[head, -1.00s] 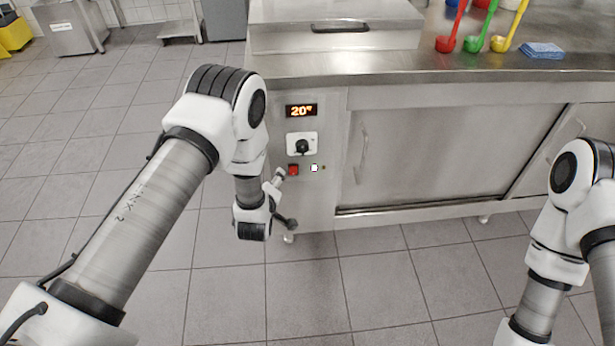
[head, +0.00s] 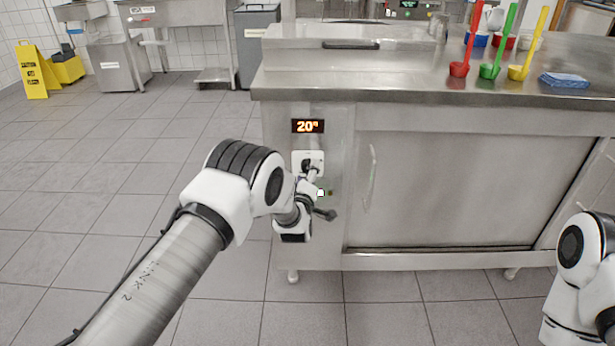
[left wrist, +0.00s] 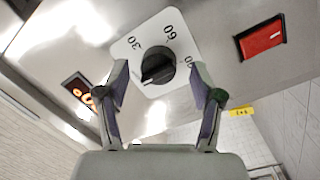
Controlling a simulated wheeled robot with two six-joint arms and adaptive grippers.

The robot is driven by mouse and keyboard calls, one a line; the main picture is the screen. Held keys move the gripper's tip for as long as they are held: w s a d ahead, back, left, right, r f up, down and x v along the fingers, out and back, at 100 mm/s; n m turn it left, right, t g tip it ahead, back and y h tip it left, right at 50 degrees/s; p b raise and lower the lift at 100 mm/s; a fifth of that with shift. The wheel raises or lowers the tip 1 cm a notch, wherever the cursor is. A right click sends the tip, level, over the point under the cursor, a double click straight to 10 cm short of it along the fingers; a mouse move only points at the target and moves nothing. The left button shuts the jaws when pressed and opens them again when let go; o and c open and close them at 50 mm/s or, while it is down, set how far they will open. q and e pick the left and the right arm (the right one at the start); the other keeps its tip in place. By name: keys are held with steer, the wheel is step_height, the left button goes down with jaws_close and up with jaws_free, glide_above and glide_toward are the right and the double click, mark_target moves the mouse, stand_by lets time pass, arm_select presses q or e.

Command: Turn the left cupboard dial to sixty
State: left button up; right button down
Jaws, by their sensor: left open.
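The left cupboard dial is a black knob (left wrist: 157,66) on a white plate (left wrist: 150,42) marked 30, 60 and 90 in the left wrist view. In the head view the dial plate (head: 299,157) is on the cupboard's left front panel, partly covered by my left arm. The display (head: 307,126) above it reads about 20. My left gripper (left wrist: 165,80) is open, with its fingers on either side of the knob's lower part; I cannot tell whether they touch it. My right gripper is not in view; only the right arm shows.
A red switch (left wrist: 262,39) is beside the dial. The cupboard's sliding door (head: 470,190) has a vertical handle (head: 372,178).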

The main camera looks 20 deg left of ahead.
arm_select(q)
steer(key=shift+w, duration=0.5)
steer(key=shift+c, duration=0.4)
steer(key=c, duration=1.1)
steer(key=shift+o, duration=0.2)
